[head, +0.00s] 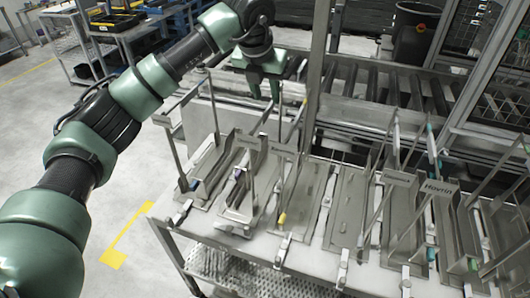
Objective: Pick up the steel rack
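Several grey steel racks with tall upright handles stand in a row on a steel table (215,240). A rack with a lettered plate (440,189) is farther right. I cannot tell which one the task means. My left gripper (264,94) comes in from the upper left, pointing down above the far side of the left racks. Its two green fingers look apart, with nothing seen between them. My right gripper is not in view.
A roller conveyor (375,88) runs behind the table, with a steel post (318,60) rising near my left gripper. A dark bin (413,40) and a glazed metal frame (480,70) are at the back right.

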